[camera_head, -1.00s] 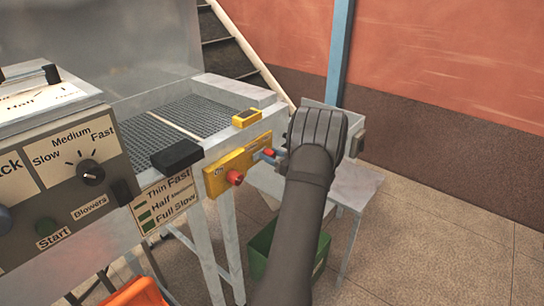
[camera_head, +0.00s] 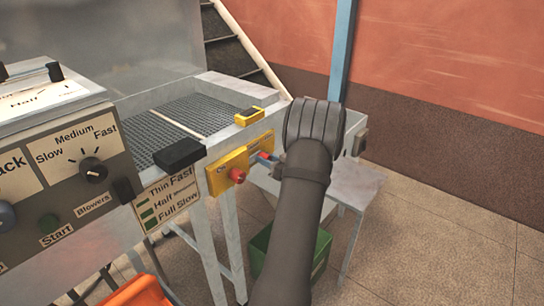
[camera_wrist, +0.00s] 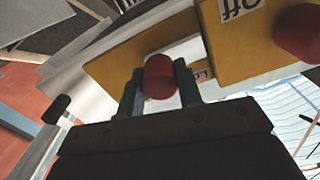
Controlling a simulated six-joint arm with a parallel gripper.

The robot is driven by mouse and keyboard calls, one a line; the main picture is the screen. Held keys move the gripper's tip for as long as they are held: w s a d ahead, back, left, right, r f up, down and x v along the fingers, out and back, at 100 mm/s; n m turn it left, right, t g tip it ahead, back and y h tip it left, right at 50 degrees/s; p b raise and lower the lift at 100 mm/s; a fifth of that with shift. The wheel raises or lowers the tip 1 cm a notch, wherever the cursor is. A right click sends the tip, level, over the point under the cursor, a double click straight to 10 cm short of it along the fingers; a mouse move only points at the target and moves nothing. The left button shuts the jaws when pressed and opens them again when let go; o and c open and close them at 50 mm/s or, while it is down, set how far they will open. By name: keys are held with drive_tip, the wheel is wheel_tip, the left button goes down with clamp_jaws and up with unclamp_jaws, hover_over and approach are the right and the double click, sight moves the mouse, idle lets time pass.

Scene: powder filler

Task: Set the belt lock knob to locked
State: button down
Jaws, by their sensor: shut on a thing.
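The belt lock knob is a red round knob (camera_wrist: 160,77) on a yellow panel (camera_wrist: 115,68) in the wrist view. My gripper (camera_wrist: 158,88) has its two dark fingers on either side of it and is shut on it. A label beside the knob is mostly hidden, with only a few letters showing. In the head view, my arm covers most of this spot, and my gripper (camera_head: 268,160) reaches the right end of the yellow panel (camera_head: 230,166).
A second red knob (camera_head: 237,175) sits on the yellow panel, close to my gripper; it also shows beside an "Off" label in the wrist view (camera_wrist: 300,32). A yellow box (camera_head: 249,117) rests on the machine's edge. A green bin (camera_head: 262,250) stands below.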

drive_tip(key=shift+s+a, duration=0.15)
drive_tip(key=c, duration=1)
unclamp_jaws()
drive_tip(key=shift+s, duration=0.1)
drive_tip(key=v, duration=1.7)
drive_tip(key=shift+s+r, duration=0.1)
